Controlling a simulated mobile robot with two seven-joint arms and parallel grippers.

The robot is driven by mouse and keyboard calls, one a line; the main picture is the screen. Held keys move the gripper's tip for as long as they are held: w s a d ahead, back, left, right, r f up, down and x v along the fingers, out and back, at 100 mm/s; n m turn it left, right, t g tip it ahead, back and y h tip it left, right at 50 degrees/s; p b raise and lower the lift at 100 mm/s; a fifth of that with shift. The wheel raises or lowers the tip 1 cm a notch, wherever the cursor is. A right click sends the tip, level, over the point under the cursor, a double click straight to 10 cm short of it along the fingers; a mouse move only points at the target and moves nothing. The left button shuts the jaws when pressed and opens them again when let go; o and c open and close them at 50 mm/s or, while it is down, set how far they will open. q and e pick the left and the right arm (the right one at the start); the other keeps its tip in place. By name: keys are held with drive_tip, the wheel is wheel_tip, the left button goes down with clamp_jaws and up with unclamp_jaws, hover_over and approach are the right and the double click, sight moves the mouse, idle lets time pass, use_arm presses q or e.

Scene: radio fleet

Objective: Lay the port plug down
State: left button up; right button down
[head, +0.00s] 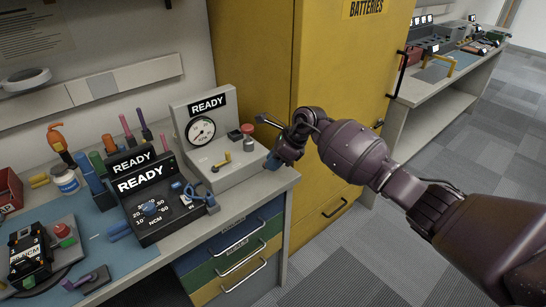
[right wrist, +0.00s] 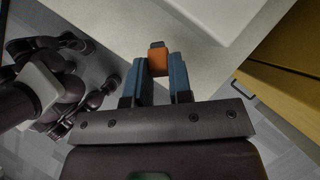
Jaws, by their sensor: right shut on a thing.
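The port plug (right wrist: 157,63) is a small orange block with a dark end, in the right wrist view. My right gripper (right wrist: 158,70) is shut on it, with one blue finger on each side. In the head view my right gripper (head: 272,161) is at the right end of the bench, beside the grey READY gauge box. The plug is hard to make out there. I cannot tell whether it touches the bench top.
The gauge box (head: 212,140) and a black READY tester (head: 160,199) stand on the bench (head: 262,190). A yellow battery cabinet (head: 345,75) rises just behind and right of my gripper. A small bare strip of bench top lies near the front right corner.

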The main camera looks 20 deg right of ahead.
drive_tip(key=shift+f+b, duration=0.95)
drive_tip(key=shift+f, duration=1.55)
drive_tip(key=c, duration=0.9)
unclamp_jaws()
drive_tip(key=shift+c, duration=0.2)
drive_tip(key=p+v, duration=0.1)
drive_tip(key=v, duration=0.9)
drive_tip(key=shift+d+r, duration=0.2)
drive_tip(key=shift+r, duration=0.15)
drive_tip(key=shift+s, duration=0.1)
